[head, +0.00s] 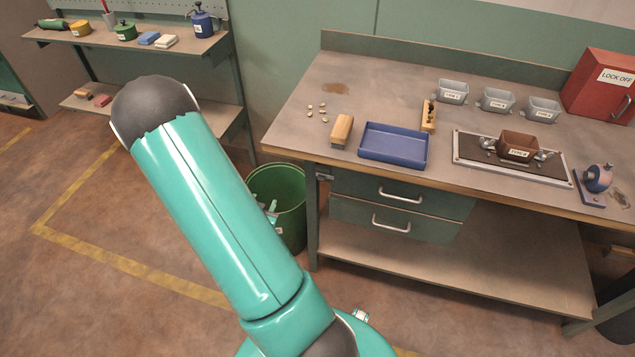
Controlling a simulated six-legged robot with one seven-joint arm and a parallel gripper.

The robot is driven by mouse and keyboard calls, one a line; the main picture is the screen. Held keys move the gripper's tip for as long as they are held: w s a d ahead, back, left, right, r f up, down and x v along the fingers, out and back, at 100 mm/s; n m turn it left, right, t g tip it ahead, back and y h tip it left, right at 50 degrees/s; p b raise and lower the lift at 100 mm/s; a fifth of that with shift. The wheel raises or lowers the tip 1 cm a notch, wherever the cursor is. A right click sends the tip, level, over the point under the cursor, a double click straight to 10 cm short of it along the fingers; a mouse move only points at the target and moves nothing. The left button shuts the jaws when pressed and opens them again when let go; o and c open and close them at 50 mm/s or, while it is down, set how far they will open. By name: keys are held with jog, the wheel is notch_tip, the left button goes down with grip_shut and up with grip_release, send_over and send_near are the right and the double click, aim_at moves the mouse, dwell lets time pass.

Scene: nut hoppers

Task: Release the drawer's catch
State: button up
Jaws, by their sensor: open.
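Two green drawers hang under the right-hand workbench. The upper drawer (440,200) and the lower drawer (345,213) each have a pale bar handle, and both look shut. A small grey metal piece (324,176) sits at the left end of the upper drawer, by the bench leg; it is too small to tell whether it is the catch. My teal arm crosses the middle of the view, left of the drawers, with its dark joint at upper left. My gripper cannot be made out.
The workbench (385,75) holds a blue tray (395,158), a wooden-backed brush (342,128), grey hoppers, a brown hopper (519,146) on a plate and a red lock-off box (597,85). A green bin (288,185) stands left of the drawers. Floor lies open in front.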

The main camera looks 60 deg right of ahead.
aim_at(324, 179)
jog(key=s+d+f+g+h, duration=0.25)
jog(key=s+h, duration=0.25)
jog(key=s, duration=0.7)
jog(key=w+d, duration=0.2)
jog(key=d, duration=1.1)
jog(key=shift+d, duration=0.3)
jog(key=shift+t, duration=0.25)
grip_shut()
